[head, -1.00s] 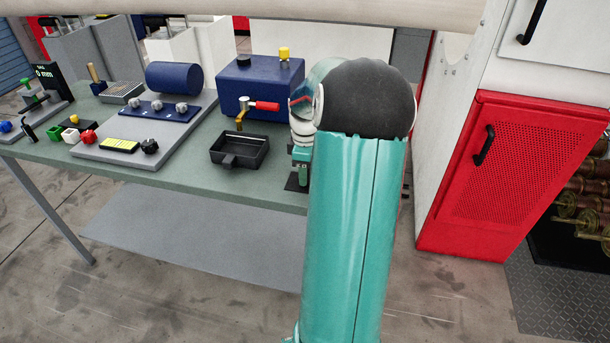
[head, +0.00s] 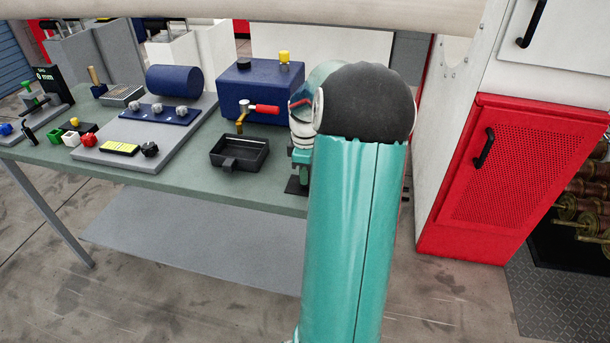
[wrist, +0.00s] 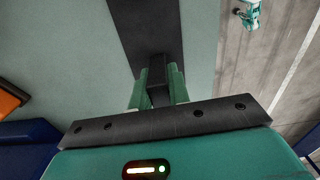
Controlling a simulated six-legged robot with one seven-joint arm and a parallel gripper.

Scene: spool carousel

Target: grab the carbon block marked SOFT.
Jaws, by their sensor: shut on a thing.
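In the wrist view, my gripper (wrist: 158,86) has its two green fingers closed on a dark block (wrist: 157,70). No marking shows on the block, so I cannot read whether it says SOFT. Behind the block is a dark strip (wrist: 146,25) on the green bench top. The head view shows part of the same dark strip (head: 294,187) at the bench's front edge. My own arm hides most of the gripper and the block there.
The green bench (head: 190,178) carries a black tray (head: 239,153), a blue box (head: 258,95) with a red-handled tap (head: 262,108), and a grey board (head: 135,158). A red cabinet (head: 510,180) stands to the right, beyond my arm.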

